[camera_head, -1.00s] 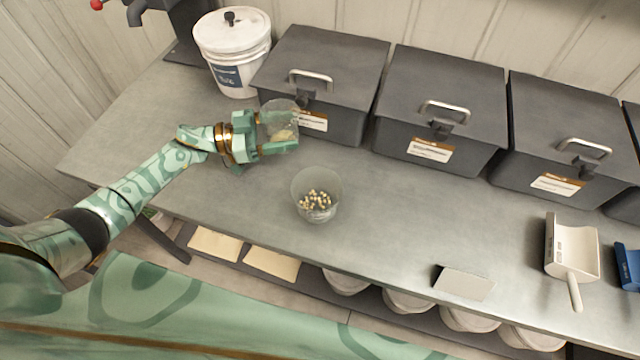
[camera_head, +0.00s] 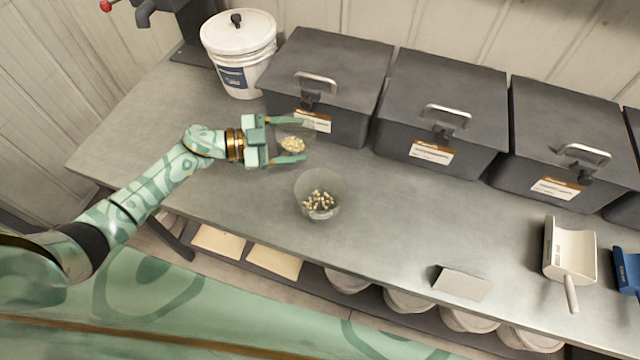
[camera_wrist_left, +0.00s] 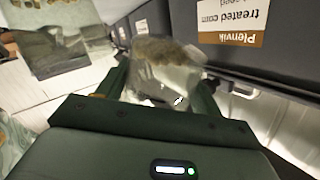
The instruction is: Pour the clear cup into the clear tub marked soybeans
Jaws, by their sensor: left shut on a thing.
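My left gripper (camera_head: 298,139) is shut on the clear cup (camera_head: 293,144), with a finger on each side of it. Pale yellowish seeds show in the cup. The cup also shows between the fingers in the left wrist view (camera_wrist_left: 165,68), blurred; its exact tilt is hard to tell. The clear tub (camera_head: 318,195) stands on the bench, below and right of the cup in the head view and apart from it. It holds some pale and dark seeds at its bottom. No marking on it can be read. My right gripper is not in view.
Several grey lidded bins (camera_head: 440,110) with labels line the back of the bench. A white lidded bucket (camera_head: 240,60) stands at the back left. The bench (camera_head: 400,215) around the tub is clear.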

